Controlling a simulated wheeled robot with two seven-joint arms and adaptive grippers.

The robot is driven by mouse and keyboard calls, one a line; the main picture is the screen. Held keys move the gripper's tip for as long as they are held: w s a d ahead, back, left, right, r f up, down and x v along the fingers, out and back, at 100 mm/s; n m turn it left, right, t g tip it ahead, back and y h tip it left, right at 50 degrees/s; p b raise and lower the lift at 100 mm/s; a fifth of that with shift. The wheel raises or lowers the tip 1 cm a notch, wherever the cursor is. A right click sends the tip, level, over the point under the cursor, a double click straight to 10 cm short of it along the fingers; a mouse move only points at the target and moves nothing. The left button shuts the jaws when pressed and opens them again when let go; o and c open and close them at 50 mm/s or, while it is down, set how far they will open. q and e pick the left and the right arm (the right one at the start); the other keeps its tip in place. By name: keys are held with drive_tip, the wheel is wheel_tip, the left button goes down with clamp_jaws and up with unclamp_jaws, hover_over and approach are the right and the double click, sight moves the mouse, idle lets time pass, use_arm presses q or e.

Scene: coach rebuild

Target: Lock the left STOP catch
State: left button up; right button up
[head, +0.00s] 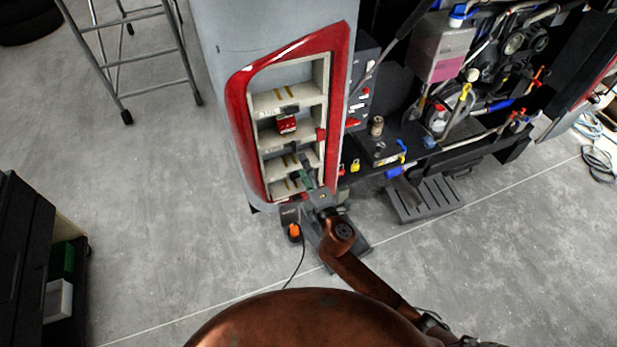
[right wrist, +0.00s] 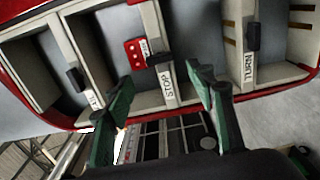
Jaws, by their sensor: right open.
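The red-rimmed lamp housing (head: 337,75) is on the grey coach body, with several pale crossbars inside. In the right wrist view, a crossbar labelled STOP (right wrist: 167,84) carries a small black catch (right wrist: 156,59) beside a red block with white dots (right wrist: 136,52). My right gripper (head: 308,183) is at the lower end of the housing. In the right wrist view its green fingers are open (right wrist: 162,82), with the STOP bar beyond the gap between them. They appear apart from the catch, and nothing is held. I cannot tell whether the catch is locked. My left gripper is out of view.
A TURN bar with a black catch (right wrist: 253,36) is on the right in the wrist view; another black catch (right wrist: 75,79) is on the left. The open engine bay with a black ledge (head: 375,150) is right of the housing. A ladder (head: 118,60) stands left on clear floor.

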drive_tip(key=shift+v, duration=2.3)
